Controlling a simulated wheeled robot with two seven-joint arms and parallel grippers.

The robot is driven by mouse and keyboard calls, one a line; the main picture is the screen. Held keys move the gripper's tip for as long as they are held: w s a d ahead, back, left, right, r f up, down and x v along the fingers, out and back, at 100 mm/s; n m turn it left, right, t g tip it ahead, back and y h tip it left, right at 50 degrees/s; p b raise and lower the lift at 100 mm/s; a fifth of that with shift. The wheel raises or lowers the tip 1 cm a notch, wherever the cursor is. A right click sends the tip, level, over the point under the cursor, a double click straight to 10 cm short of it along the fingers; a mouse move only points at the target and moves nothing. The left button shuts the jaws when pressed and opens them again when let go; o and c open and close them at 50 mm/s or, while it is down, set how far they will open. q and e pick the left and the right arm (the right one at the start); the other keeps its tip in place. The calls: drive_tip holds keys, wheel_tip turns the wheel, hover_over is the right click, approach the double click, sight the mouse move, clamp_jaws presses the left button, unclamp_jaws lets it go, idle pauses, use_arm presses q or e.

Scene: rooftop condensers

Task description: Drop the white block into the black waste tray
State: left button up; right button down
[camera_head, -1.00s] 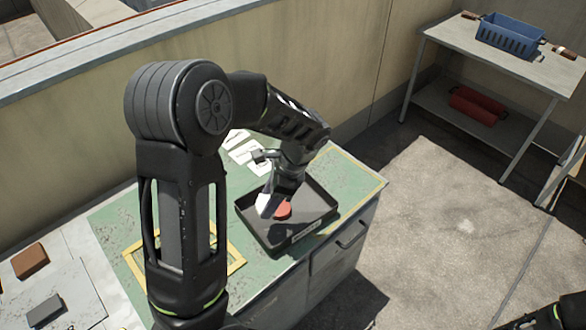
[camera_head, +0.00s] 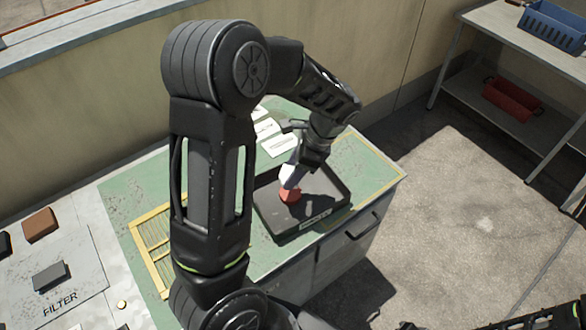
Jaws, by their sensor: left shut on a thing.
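My left gripper (camera_head: 293,169) is over the black waste tray (camera_head: 262,214), pointing down, shut on the white block (camera_head: 289,176). The block's lower end is just above or against a red round piece (camera_head: 290,195) that is in the tray; I cannot tell whether they touch. The tray lies on the green-topped cabinet, with a small label on its front wall. The upper part of the block is hidden by the fingers. Only dark parts of my right arm show along the bottom right edge, and its gripper cannot be made out.
White cards (camera_head: 280,145) lie behind the tray. A yellow frame (camera_head: 150,250) is left of it, partly behind my arm. Further left, a brown block (camera_head: 39,224) and a grey block (camera_head: 50,276) lie on a pale surface. A shelf table holds a blue basket (camera_head: 552,28) and a red bin (camera_head: 510,98).

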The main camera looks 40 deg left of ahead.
use_arm(q)
drive_tip(key=shift+f+b, duration=1.95)
drive_tip(key=shift+f, duration=0.65)
drive_tip(key=o, duration=1.4)
drive_tip(key=shift+r, duration=0.1)
drive_tip(key=v, duration=0.7)
drive_tip(key=shift+w+d+r, duration=0.1)
drive_tip(key=shift+r, duration=0.2)
